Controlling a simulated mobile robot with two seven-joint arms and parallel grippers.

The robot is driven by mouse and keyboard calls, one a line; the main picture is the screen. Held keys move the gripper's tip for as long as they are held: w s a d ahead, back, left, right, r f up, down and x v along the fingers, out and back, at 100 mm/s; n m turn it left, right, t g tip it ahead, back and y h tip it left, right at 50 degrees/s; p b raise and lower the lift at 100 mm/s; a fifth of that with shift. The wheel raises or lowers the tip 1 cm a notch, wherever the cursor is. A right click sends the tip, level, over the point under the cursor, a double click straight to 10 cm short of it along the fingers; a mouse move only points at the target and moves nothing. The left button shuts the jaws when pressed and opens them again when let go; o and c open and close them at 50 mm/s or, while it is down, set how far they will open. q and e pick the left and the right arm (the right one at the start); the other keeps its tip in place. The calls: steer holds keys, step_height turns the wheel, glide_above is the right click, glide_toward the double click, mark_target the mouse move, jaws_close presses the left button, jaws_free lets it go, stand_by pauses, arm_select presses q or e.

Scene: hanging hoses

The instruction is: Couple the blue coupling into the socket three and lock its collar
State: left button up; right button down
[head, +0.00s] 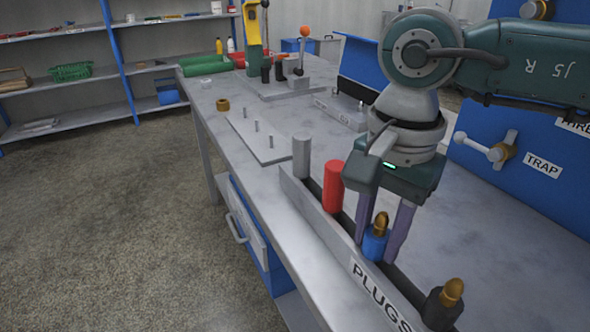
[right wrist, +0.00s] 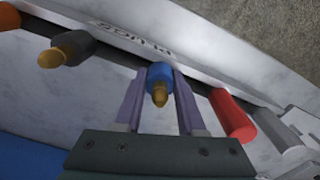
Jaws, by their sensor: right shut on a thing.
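The blue coupling (head: 374,243) with a brass tip stands in the rack labelled PLUGS (head: 330,228). My right gripper (head: 384,240) points down over the rack with its two purple fingers on either side of the blue coupling, shut on it. The right wrist view shows the same blue coupling (right wrist: 160,78) between the fingers (right wrist: 158,95). On the blue panel (head: 540,195) at right, a brass fitting with a pale handle sits by a TRAP label (head: 543,166). Another label above it is cut off. Socket three itself cannot be made out. My left gripper is out of view.
A red cylinder (head: 333,187) and a grey one (head: 301,156) stand in the rack beyond the blue coupling. A dark plug with a brass tip (head: 444,303) stands nearer. A pegged plate (head: 258,139) lies on the bench.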

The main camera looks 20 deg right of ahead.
steer(key=s+a+r+n+p, duration=0.1)
steer(key=r+n+p, duration=0.3)
steer(key=r+p, duration=1.3)
steer(key=s+a+r+n+p, duration=0.2)
steer(key=s+r+n+p, duration=0.2)
steer(key=r+p, duration=1.4)
steer(key=s+a+r+n+p, duration=0.1)
steer(key=r+n+p, duration=0.4)
steer(key=r+p, duration=1.2)
step_height(320, 180, up, 19)
steer(key=shift+s+a+n, duration=0.3)
steer(key=shift+s, duration=0.55)
